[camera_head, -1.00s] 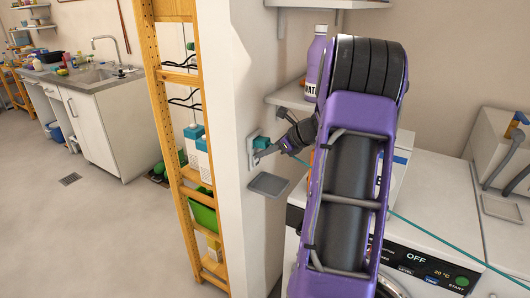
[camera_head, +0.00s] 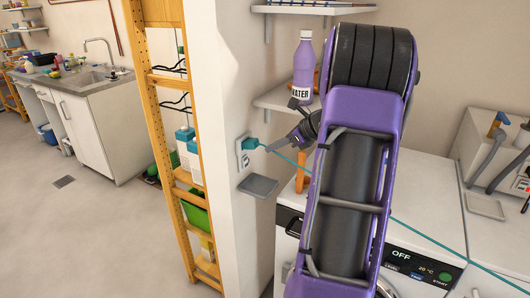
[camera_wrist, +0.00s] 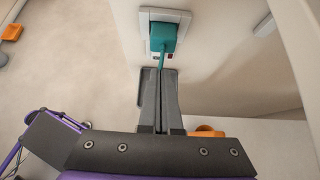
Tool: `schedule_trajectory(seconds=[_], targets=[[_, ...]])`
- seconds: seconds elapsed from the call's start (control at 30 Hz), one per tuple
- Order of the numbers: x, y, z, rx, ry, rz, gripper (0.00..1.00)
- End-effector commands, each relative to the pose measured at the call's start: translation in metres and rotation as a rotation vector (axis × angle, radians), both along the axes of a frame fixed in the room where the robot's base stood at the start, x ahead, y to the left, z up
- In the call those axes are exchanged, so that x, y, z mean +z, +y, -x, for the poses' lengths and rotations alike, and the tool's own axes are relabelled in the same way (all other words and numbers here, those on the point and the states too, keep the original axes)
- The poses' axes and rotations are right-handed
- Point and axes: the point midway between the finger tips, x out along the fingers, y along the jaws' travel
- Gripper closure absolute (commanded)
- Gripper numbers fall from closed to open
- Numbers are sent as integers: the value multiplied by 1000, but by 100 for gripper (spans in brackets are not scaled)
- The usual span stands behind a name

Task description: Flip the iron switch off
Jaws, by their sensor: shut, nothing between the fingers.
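A pale outlet plate (camera_head: 243,157) is on the side of the white wall pillar. A teal plug (camera_head: 250,144) with a teal cord sits in its upper part. In the wrist view the plate (camera_wrist: 184,17) and plug (camera_wrist: 163,37) are straight ahead. Small dark and reddish switch parts (camera_wrist: 169,56) show just below the plug, partly hidden by the cord and fingertips; their position cannot be told. My gripper (camera_head: 269,150) is shut and empty, a little right of the plate. In the wrist view its fingertips (camera_wrist: 162,72) point at the plate's lower edge. I cannot make out the iron.
A small grey shelf (camera_head: 258,186) juts from the wall below the plate. A wall shelf (camera_head: 272,102) with a purple water bottle (camera_head: 304,65) is above right. A washing machine (camera_head: 420,255) stands below my arm, with the teal cord crossing it. A wooden rack (camera_head: 150,130) is left.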

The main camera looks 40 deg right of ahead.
Motion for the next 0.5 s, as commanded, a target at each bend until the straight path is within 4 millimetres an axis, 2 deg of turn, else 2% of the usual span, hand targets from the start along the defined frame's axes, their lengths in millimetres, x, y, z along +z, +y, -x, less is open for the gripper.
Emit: schedule_trajectory(seconds=[0.03,0.2,0.5], targets=[[10,-3,7,-2,-1,2,100],[30,-10,22,-1,1,0,100],[39,-13,30,0,3,-1,100]])
